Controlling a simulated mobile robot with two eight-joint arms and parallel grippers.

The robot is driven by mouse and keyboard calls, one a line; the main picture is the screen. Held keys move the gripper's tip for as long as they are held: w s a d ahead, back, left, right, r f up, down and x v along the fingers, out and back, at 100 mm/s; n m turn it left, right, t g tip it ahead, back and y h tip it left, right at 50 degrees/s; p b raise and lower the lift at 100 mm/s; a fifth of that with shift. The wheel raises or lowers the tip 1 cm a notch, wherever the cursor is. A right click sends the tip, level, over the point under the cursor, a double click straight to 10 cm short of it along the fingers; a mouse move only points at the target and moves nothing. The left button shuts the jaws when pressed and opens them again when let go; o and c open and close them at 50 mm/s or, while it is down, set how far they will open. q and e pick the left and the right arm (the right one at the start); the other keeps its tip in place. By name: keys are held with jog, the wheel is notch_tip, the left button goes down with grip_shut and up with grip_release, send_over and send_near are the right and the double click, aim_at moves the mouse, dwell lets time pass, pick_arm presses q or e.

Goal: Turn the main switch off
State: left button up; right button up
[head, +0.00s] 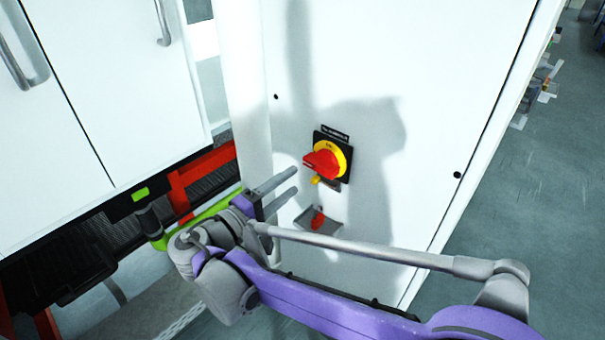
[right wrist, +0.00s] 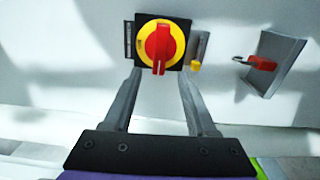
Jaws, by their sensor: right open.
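The main switch is a red rotary handle (head: 322,162) on a yellow disc (head: 343,153) with a black square plate, fixed to a white cabinet panel. In the right wrist view the red handle (right wrist: 158,48) stands roughly upright in that picture, with its free end downward. My right gripper (head: 286,181) is open and empty, just left of and slightly below the switch. In the right wrist view its two fingers (right wrist: 157,80) point at the switch, one to each side below the handle, and no contact with it shows. My left gripper is not in view.
A small yellow part (head: 316,180) hangs just below the switch. Below that, a grey holder (head: 304,219) with a red padlock-like item (head: 317,220) projects from the panel. White cabinet doors (head: 120,80) and a red frame (head: 205,165) are at left. Open floor (head: 540,200) lies right.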

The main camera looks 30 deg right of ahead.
jog(key=v, duration=0.3)
dwell(0.5)
jog(key=s+d+f+g+y+p, duration=0.2)
jog(key=s+d+f+g+y, duration=0.1)
jog(key=s+d+f+y, duration=0.65)
jog(key=s+a+f+m+t+y+p, duration=0.1)
jog(key=s+a+f+m+y+p, duration=0.1)
jog(key=s+a+f+m+y, duration=0.2)
jog(key=s+a+f+y, duration=0.2)
jog(key=s+a+f, duration=0.1)
jog(key=s+f, duration=0.1)
jog(key=shift+s+a+f, duration=0.2)
jog(key=shift+a+f, duration=0.05)
jog(key=shift+a, duration=0.15)
jog(key=shift+a+f+m+t+y, duration=0.1)
jog(key=shift+a+m+t+y, duration=0.2)
jog(key=shift+a+y, duration=0.2)
